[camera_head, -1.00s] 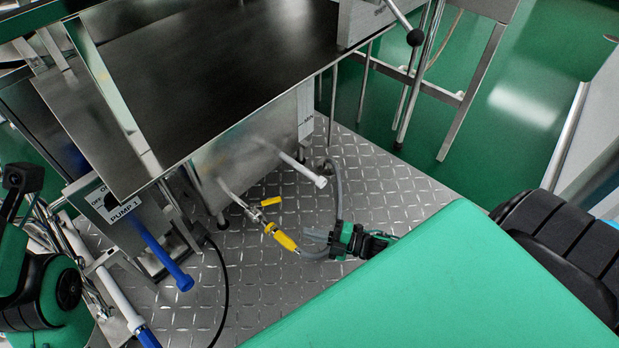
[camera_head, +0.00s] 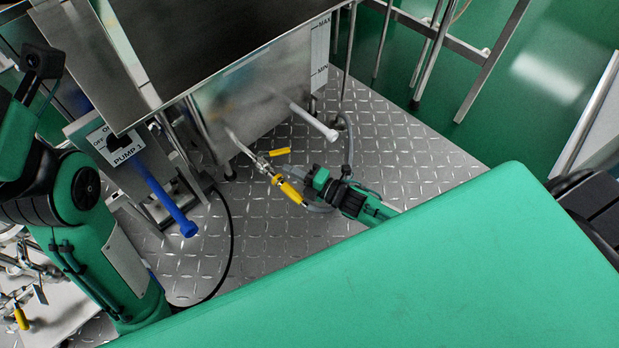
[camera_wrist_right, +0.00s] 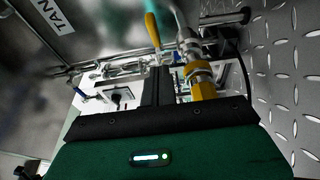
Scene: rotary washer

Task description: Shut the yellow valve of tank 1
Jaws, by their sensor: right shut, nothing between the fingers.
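The yellow valve handle (camera_head: 279,152) sticks out to the right from the metal pipe at the front of the steel tank (camera_head: 255,100); it also shows at the top of the right wrist view (camera_wrist_right: 152,30). A yellow hose connector (camera_head: 291,192) is further down the same pipe and shows in the right wrist view (camera_wrist_right: 201,84). My right gripper (camera_head: 310,176) is just right of the connector and below the handle, apart from the handle. Its dark fingers (camera_wrist_right: 157,84) are together and empty. My left arm is at the left; its gripper is not visible.
A white-ended pipe (camera_head: 318,122) juts from the tank near the handle. A grey hose (camera_head: 349,145) curves behind my right gripper. The metal-plate floor (camera_head: 400,135) is clear to the right.

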